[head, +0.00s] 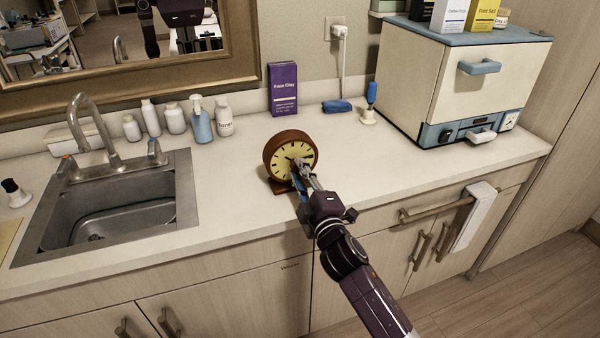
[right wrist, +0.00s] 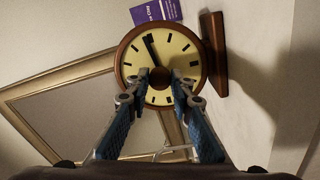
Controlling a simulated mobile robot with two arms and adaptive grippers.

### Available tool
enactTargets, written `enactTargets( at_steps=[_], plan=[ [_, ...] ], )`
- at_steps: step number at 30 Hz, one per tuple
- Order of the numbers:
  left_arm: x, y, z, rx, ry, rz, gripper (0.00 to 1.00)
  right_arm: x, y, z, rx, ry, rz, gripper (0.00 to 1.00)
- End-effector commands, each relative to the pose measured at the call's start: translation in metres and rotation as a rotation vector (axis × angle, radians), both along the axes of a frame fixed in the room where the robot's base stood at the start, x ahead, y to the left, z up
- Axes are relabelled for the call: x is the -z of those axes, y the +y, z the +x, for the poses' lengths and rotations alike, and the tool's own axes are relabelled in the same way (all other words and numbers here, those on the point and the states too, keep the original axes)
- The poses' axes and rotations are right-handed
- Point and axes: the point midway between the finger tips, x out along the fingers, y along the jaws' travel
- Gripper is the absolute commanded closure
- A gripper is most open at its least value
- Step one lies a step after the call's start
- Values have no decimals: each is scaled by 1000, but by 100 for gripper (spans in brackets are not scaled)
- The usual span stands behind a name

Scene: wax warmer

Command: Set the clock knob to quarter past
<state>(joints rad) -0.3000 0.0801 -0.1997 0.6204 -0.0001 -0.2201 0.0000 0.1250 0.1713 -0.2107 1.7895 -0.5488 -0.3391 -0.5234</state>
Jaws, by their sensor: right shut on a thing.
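The clock (head: 279,155) stands upright on the counter, with a round brown case and a cream face. It shows turned on its side in the right wrist view (right wrist: 178,52), its base to the right. The brown clock knob (right wrist: 160,75) is at the middle of the face. My right gripper (head: 299,165) is shut on the knob, one fingertip on each side. The dark hand (right wrist: 151,47) points to the clock's right, close to the quarter-past mark; I cannot tell if it is exactly on it. The fingers hide part of the face. My left gripper is not in view.
A purple box (head: 283,89) stands behind the clock. The sink (head: 120,205) and several bottles are to the left. A blue cloth (head: 337,106), a blue-handled tool in a stand (head: 371,95) and a white and blue cabinet (head: 440,85) are to the right.

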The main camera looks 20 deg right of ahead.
Motion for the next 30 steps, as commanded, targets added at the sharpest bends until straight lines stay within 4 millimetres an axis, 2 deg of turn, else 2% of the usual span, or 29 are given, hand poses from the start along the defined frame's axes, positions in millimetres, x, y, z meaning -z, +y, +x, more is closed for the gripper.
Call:
enactTargets(
  at_steps=[9, 25, 26, 30],
  plan=[
    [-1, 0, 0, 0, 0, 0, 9, 1, 0, 0, 1, 6, 116, 100],
    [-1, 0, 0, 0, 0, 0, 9, 2, 0, 0, 0, 8, 137, 100],
    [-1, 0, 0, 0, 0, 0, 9, 2, 0, 0, 0, 8, 137, 77],
    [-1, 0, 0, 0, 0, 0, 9, 1, 0, 0, 0, 8, 136, 62]
  ],
)
